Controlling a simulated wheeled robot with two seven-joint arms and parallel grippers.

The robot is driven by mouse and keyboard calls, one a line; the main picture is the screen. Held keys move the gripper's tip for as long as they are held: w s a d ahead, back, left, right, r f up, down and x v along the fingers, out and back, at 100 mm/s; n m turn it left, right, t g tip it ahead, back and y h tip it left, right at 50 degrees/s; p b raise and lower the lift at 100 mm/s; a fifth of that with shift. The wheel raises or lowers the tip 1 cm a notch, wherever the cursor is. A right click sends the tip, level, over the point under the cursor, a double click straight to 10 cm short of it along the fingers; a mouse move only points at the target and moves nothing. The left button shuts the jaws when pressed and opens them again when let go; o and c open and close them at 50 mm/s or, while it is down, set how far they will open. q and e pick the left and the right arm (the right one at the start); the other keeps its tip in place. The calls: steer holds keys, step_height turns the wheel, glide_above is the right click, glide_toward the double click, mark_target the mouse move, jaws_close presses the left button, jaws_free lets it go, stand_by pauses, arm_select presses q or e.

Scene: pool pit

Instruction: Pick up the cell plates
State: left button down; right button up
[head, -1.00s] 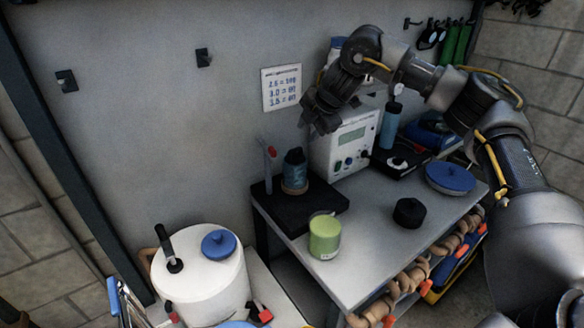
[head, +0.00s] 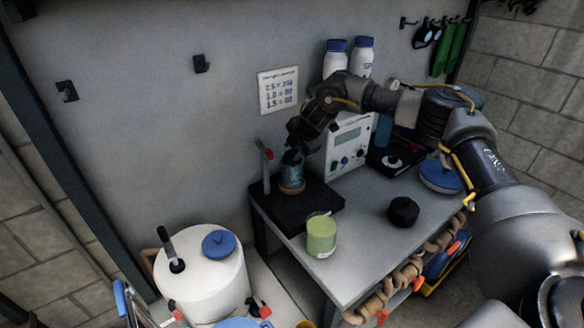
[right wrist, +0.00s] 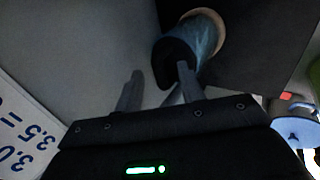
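A teal cylinder with a black top (head: 292,172) stands in a tan ring on the black pad (head: 318,205) at the left end of the bench. I cannot tell whether this cylinder is or holds the cell plates. My right gripper (head: 295,150) is just above the black top and partly hides it. In the right wrist view, its two fingers (right wrist: 158,88) are apart with nothing between them. The cylinder (right wrist: 203,36) lies beyond the fingers, its black top close to the right-hand finger; contact cannot be told. My left gripper is not in view.
A red-tipped grey stand (head: 266,168) is close left of the cylinder. A white meter box (head: 347,145) is to the right. A green cup (head: 321,235) and a black puck (head: 403,211) stand on the bench (head: 365,235). A white tank (head: 200,280) is at lower left.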

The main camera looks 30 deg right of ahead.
steer(key=shift+s, duration=0.1)
jaws_close()
steer(key=shift+r, duration=0.1)
steer(key=shift+r, duration=0.1)
step_height(320, 180, up, 18)
steer(key=b, duration=0.4)
stand_by(0.4)
stand_by(0.4)
